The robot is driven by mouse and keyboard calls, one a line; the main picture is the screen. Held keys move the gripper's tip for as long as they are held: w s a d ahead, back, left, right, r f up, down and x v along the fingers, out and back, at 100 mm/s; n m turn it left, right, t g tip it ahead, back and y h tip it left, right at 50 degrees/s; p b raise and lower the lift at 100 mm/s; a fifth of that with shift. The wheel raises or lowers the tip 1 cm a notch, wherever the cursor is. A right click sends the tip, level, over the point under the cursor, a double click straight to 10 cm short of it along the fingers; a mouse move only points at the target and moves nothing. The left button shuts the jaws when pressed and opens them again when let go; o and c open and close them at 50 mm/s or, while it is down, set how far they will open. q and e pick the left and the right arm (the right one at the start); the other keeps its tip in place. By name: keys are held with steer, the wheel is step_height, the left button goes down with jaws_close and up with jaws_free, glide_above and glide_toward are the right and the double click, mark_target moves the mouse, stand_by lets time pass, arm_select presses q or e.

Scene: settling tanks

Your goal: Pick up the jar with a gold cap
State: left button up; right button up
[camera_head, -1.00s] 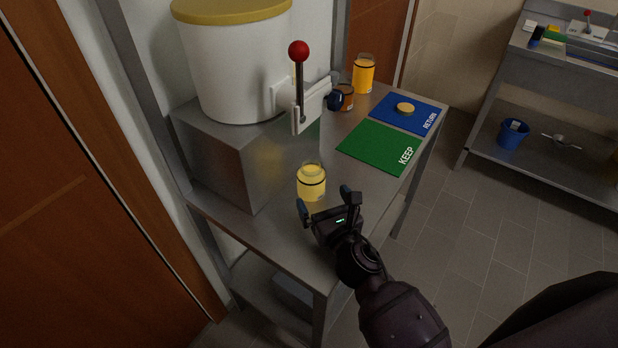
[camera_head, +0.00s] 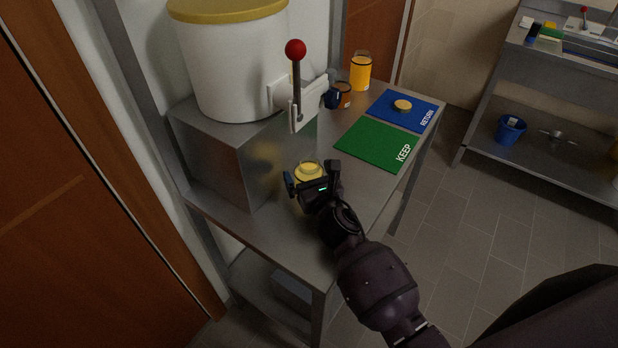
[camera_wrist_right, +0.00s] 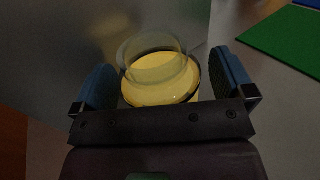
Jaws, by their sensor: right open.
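A clear jar with pale yellow contents (camera_head: 308,168) stands upright on the steel table, beside the metal box. No gold cap shows on it; its clear rim looks bare. My right gripper (camera_head: 312,176) is open, with its blue-padded fingers on either side of this jar. In the right wrist view the jar (camera_wrist_right: 160,88) sits between the two open fingers (camera_wrist_right: 162,72), with a gap visible on the left. A flat gold cap (camera_head: 402,105) lies on the blue RETURN mat (camera_head: 385,112), with no jar visible under it. My left gripper is not in view.
A white tank (camera_head: 230,65) with a red-knobbed lever (camera_head: 295,50) stands on the metal box (camera_head: 240,160) close behind the jar. A taller orange jar (camera_head: 360,73) and a small orange-brown jar (camera_head: 344,96) stand farther back. The green KEEP mat (camera_head: 375,145) is clear.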

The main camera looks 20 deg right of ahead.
steer(key=shift+c, duration=0.3)
steer(key=c, duration=1.1)
